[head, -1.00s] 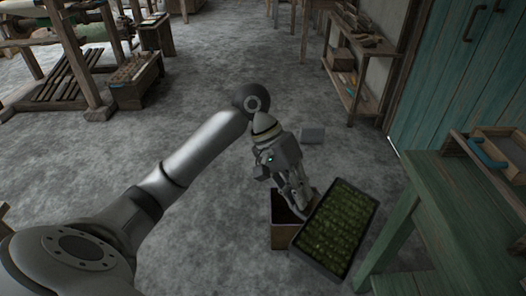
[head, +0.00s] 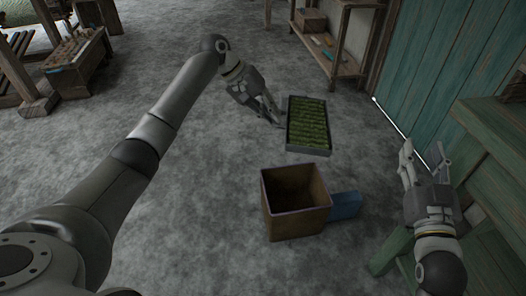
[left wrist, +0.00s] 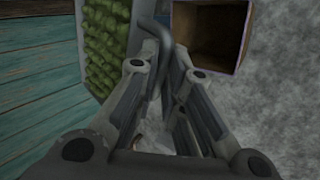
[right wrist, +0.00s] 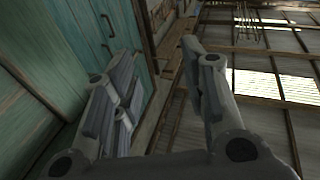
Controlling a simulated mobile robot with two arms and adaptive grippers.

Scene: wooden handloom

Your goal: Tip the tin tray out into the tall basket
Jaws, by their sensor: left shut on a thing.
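The tin tray (head: 308,151) is a dark grey rectangle full of small green pieces, looking roughly level in the head view. My left gripper (head: 275,119) is shut on the grey bar handle (left wrist: 168,42) at the tray's left side. The tall basket (head: 298,224), brown and box-shaped, stands upright on the floor, nearer than the tray in the head view. Its open top shows a dark inside with no green pieces visible. The left wrist view shows the tray (left wrist: 132,30) left of the fingers and the basket (left wrist: 247,30) right. My right gripper (head: 424,158) is open and empty.
A blue object (head: 345,206) lies against the basket's right side. A green wooden table (head: 490,135) stands at the right, close to my right arm. A shelf (head: 335,60) and teal doors (head: 440,70) are at the back. Floor left of the basket is clear.

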